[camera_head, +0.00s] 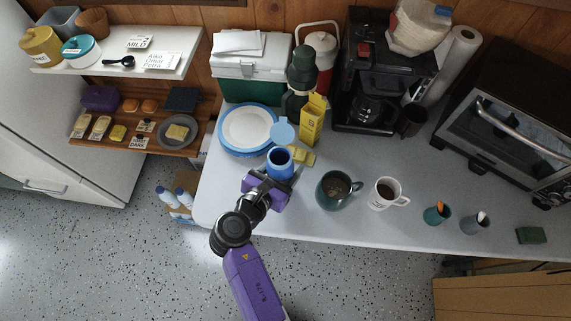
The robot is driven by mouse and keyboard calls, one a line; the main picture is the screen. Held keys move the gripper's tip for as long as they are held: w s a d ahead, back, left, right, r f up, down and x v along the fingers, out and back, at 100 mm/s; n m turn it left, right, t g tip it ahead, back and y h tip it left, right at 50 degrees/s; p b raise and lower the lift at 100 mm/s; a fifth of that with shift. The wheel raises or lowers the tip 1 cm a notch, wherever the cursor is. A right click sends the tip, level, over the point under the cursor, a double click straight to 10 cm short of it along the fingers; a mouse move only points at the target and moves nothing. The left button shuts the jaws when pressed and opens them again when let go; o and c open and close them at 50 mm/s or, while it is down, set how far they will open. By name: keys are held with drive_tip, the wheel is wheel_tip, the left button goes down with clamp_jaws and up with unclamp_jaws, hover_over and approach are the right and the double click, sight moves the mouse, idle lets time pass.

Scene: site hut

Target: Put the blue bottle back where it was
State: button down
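A blue, round-topped container (280,161), which may be the blue bottle, appears upright at the left part of the white table (330,226). A light blue round piece (283,131) shows just behind it, and I cannot tell whether the two are joined. My gripper (272,177), with a purple body, is right at the near side of the blue container. Its fingertips are partly hidden, so I cannot tell whether they grip it. Two pale bottles with blue (174,197) stand in a cardboard box on the floor.
Behind the container are a yellow box (312,120), yellow blocks (302,156), a dark green flask (302,70) and blue-rimmed plates (247,128). To the right are a dark mug (337,188) and a white mug (387,193). The table's front edge is clear between the mugs and my arm.

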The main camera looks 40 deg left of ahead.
drive_tip(key=shift+c, duration=2.3)
unclamp_jaws()
drive_tip(key=shift+f, duration=0.1)
drive_tip(key=v, duration=1.2)
